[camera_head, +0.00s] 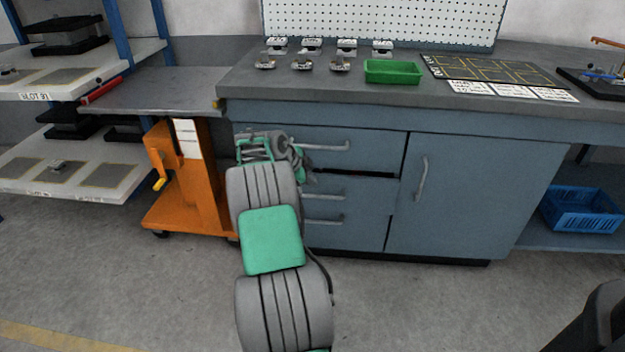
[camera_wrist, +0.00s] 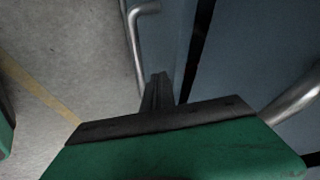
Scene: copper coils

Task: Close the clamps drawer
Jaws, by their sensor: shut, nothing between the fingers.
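The blue-grey cabinet has a stack of drawers at its left. The top drawer (camera_head: 375,150) has a bar handle (camera_head: 325,146). Below it, a dark gap (camera_head: 355,172) runs along the top of the middle drawer (camera_head: 365,190), which seems to stand slightly out. Another handle (camera_head: 322,220) sits lower. No drawer label is readable, so I cannot tell which holds clamps. My gripper (camera_wrist: 158,92) is shut and empty, close to the drawer fronts, with one bar handle (camera_wrist: 137,45) beside its tips; contact is unclear. In the head view my arm hides the drawers' left part and the fingertips.
A cabinet door (camera_head: 475,190) is right of the drawers. An orange cart (camera_head: 200,190) stands close at the left. The worktop (camera_head: 270,85) overhangs the drawers and bears a green tray (camera_head: 393,71) and several small metal parts. The floor in front is clear.

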